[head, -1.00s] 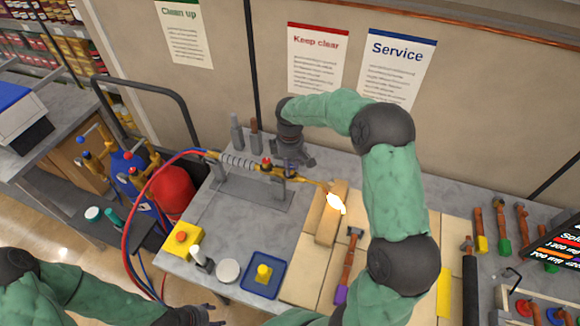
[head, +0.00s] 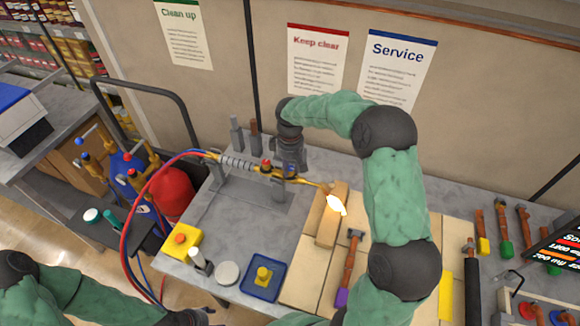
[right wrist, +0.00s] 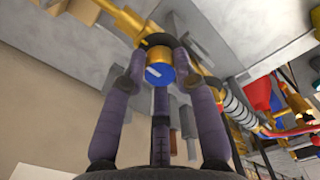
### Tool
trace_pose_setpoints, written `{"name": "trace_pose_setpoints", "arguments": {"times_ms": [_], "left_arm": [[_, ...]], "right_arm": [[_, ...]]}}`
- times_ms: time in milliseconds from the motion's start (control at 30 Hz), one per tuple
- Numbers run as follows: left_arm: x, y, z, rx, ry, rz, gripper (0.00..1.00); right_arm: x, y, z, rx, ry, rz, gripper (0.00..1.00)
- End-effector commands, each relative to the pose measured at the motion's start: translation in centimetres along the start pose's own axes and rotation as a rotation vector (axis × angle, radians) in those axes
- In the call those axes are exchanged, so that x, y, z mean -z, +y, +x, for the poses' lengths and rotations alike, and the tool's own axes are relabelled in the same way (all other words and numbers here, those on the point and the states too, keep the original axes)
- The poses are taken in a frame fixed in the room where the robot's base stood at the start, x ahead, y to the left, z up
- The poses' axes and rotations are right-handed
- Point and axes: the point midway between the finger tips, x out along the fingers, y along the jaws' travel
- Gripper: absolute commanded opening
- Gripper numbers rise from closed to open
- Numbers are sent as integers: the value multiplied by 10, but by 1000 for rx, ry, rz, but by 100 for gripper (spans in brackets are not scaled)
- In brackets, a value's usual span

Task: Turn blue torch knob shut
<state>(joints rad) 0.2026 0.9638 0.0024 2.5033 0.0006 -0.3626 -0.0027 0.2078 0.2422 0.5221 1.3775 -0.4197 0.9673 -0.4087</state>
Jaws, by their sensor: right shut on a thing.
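The brass torch (head: 262,172) lies across its grey stand, and a flame (head: 336,204) burns at its tip. A red knob (head: 266,163) shows on the torch. The blue torch knob (right wrist: 160,74) shows in the right wrist view, with a pale line across its face; in the head view my gripper hides it. My right gripper (right wrist: 160,62) is shut on the blue knob, its fingers on either side. In the head view this gripper (head: 291,165) is behind the torch, close against it. My left gripper (head: 203,316) is low at the front edge, partly cut off, away from the torch.
Red and blue hoses (head: 143,197) run from the torch to the cylinder cart at left. A yellow button box (head: 182,241) and a blue tray (head: 250,289) stand in front. Tan blocks (head: 330,222) lie by the flame. Bare grey bench lies before the torch.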

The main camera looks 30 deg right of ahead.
Motion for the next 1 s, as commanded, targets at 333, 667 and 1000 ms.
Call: {"name": "trace_pose_setpoints", "arguments": {"times_ms": [333,667,1000], "left_arm": [[0,0,0,0,0,0,54],[0,0,0,0,0,0,54],[0,0,0,0,0,0,54]], "right_arm": [[0,0,0,1,-1,-1,54],[0,1,-14,-2,2,-1,54],[1,1,-78,-2,3,0,54]]}}
